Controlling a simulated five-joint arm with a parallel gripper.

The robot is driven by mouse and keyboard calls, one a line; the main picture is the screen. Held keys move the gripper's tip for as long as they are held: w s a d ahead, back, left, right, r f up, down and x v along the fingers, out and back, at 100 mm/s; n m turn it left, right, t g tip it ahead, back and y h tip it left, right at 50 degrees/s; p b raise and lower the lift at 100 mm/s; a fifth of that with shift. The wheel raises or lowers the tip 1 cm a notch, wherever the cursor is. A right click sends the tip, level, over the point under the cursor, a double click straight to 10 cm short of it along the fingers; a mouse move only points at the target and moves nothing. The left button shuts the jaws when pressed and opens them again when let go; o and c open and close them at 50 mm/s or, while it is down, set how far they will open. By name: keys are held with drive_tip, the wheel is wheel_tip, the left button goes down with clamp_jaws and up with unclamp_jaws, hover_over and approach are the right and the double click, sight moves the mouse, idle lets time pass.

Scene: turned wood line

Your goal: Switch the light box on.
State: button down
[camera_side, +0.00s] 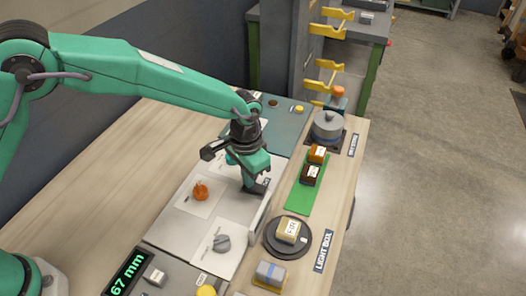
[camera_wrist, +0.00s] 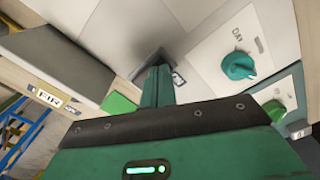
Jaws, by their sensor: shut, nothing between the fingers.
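A sign reading LIGHT BOX (camera_side: 323,250) is on the front edge of the wooden ledge, beside a dark round plate (camera_side: 270,243) bearing a pale block (camera_side: 288,230). I cannot tell which part is the light box's switch. My gripper (camera_side: 260,187) is shut and empty, pointing down over the panel near the ledge. In the wrist view its fingertips (camera_wrist: 160,72) are over a dark patch, left of the teal knob.
A green strip (camera_side: 299,198) with two small blocks lies on the ledge, right of my gripper. A grey lidded pot (camera_side: 327,125) stands behind it. A display reading 67 mm (camera_side: 126,273) is at lower left. The wooden bench top at left is clear.

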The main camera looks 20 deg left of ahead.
drive_tip(key=shift+r, duration=3.4)
drive_tip(key=s+a+r+n+t, duration=0.1)
drive_tip(key=s+a+r, duration=0.2)
drive_tip(key=a+r, duration=0.5)
drive_tip(key=s+a+r+n+t, duration=0.2)
drive_tip(key=s+a+r, duration=0.3)
drive_tip(key=a, duration=0.4)
drive_tip(key=s+a+r+n+t, duration=0.2)
drive_tip(key=s+a+n, duration=0.1)
drive_tip(key=s+a, duration=0.9)
drive_tip(key=shift+s+a+t, duration=0.15)
drive_tip(key=shift+s+t, duration=0.15)
drive_tip(key=shift+s, duration=0.6)
